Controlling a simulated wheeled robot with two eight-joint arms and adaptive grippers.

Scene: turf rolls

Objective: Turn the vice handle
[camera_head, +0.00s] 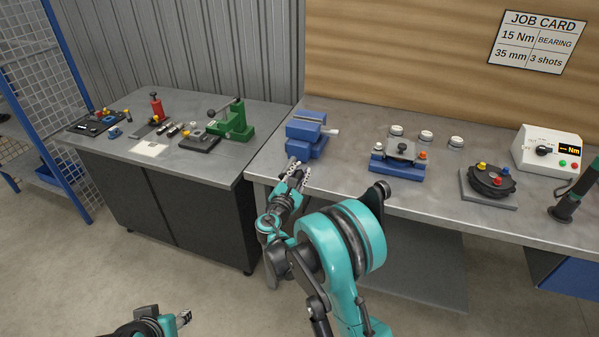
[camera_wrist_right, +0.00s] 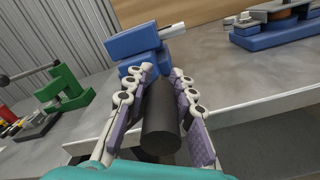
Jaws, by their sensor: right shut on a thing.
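The blue vice (camera_head: 307,131) stands at the left front of the right-hand bench, and a pale bar sticks out of its right side. The vice also shows in the right wrist view (camera_wrist_right: 140,46), just beyond my fingertips. My right gripper (camera_head: 298,176) is in front of the vice at the bench edge. Its two fingers (camera_wrist_right: 162,75) are closed on both sides of a dark cylinder, the vice handle (camera_wrist_right: 162,118), which points toward the camera. The handle's join to the vice is hidden. My left gripper (camera_head: 184,318) is low at the bottom left, away from the benches; its jaws are too small to read.
A blue fixture (camera_head: 397,170), a round dark fixture (camera_head: 488,181) and a torque meter (camera_head: 548,150) stand right of the vice. A green press (camera_head: 236,122) stands on the left bench (camera_head: 130,104). Bench surface between the vice and blue fixture is clear.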

